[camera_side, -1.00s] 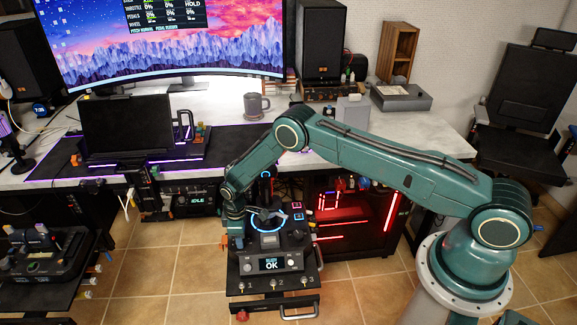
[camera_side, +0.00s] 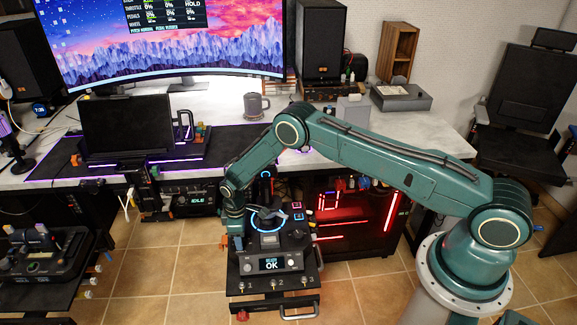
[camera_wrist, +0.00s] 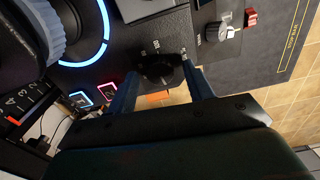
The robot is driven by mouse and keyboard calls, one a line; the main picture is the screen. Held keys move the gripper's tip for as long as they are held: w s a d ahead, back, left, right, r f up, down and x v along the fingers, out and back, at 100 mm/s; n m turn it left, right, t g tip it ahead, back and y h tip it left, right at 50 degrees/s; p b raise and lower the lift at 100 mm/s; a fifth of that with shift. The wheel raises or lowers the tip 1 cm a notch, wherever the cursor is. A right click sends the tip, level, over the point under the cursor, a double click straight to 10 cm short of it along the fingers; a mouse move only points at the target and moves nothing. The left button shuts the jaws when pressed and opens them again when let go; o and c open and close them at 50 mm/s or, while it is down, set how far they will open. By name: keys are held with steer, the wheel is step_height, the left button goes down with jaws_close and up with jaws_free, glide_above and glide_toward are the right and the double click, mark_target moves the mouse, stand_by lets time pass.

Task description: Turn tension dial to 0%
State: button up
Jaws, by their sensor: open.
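A round black dial (camera_wrist: 155,68) sits on the dark panel of the flight control unit in the wrist view. Small white marks stand around it, too small to read surely. My gripper (camera_wrist: 160,72) is open, with one blue finger on each side of the dial. I cannot tell whether the fingers touch it. In the side view my gripper (camera_side: 235,227) is low at the left edge of the control unit (camera_side: 289,263), and the dial is hidden there. The unit's screen (camera_side: 271,264) reads "OK" on its lower line.
A glowing blue ring (camera_wrist: 105,35) around the stick base and two lit square buttons (camera_wrist: 107,92) lie left of the dial. A computer case (camera_side: 350,220) stands behind the unit.

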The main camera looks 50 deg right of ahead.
step_height(320, 180, up, 13)
stand_by(0.7)
steer(key=s+d+r+m+t, duration=0.1)
steer(key=s+r, duration=0.3)
steer(key=r, duration=0.6)
steer(key=s+d+r+m+t, duration=0.1)
steer(key=s+r, duration=0.2)
steer(key=r, duration=0.6)
steer(key=s+d+r+m+t, duration=0.15)
steer(key=s+r, duration=0.25)
steer(key=r, duration=0.6)
steer(key=s+d+r+m, duration=0.1)
steer(key=s+r, duration=0.3)
steer(key=s, duration=0.3)
steer(key=s+d+r+m, duration=0.1)
steer(key=s+r+m, duration=0.15)
steer(key=s, duration=0.45)
steer(key=s+d+m+t, duration=0.1)
steer(key=s+t, duration=0.1)
steer(key=s, duration=1.1)
steer(key=shift+r, duration=0.2)
